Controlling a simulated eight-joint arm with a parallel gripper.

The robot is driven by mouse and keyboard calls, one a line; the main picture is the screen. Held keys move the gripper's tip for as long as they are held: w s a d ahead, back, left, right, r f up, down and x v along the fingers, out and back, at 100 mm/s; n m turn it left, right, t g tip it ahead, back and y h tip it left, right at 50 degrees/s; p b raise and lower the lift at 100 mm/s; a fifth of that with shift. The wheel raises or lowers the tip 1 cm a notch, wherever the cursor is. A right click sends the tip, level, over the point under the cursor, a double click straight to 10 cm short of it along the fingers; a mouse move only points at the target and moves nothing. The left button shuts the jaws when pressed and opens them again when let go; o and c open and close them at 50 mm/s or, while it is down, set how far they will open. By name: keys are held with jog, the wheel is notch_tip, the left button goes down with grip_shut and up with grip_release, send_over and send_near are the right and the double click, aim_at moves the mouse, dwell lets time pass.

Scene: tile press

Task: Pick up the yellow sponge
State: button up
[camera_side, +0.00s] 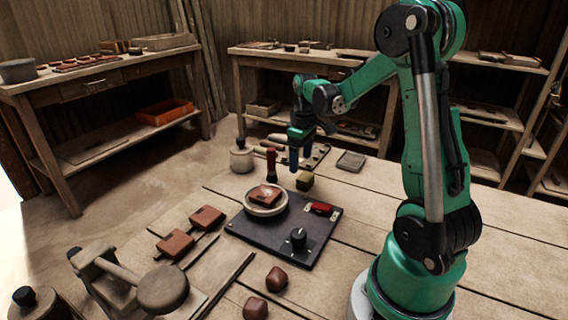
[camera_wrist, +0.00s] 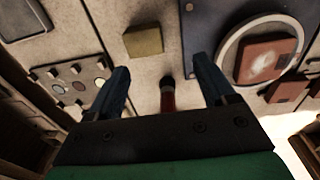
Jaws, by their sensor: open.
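The yellow sponge (camera_side: 305,180) is a small dull-yellow block lying on the wooden table, just behind the dark press board. It also shows in the wrist view (camera_wrist: 143,41), ahead of my fingers and between their lines. My gripper (camera_side: 294,166) has blue fingers pointing down, above the table near the sponge and slightly left of it in the side view. In the wrist view my gripper (camera_wrist: 163,85) is open, its two fingers wide apart, and no sponge is between them. The sponge is apart from the fingers and unobstructed in the wrist view.
The press board (camera_side: 270,238) carries a round plate with a tile, a red switch and a black knob. A pale jar (camera_side: 241,158) stands left.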

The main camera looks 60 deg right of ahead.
aim_at(307, 176)
jog(key=shift+s+d+f, duration=0.25)
jog(key=shift+d+f, duration=0.15)
jog(key=shift+d, duration=0.1)
jog(key=shift+s+d+f, duration=0.2)
jog(key=shift+d+f, duration=0.2)
jog(key=shift+d, duration=0.1)
jog(key=shift+f, duration=2.8)
jog(key=c, duration=1)
jog(key=shift+r, duration=0.1)
notch_tip(307, 176, up, 20)
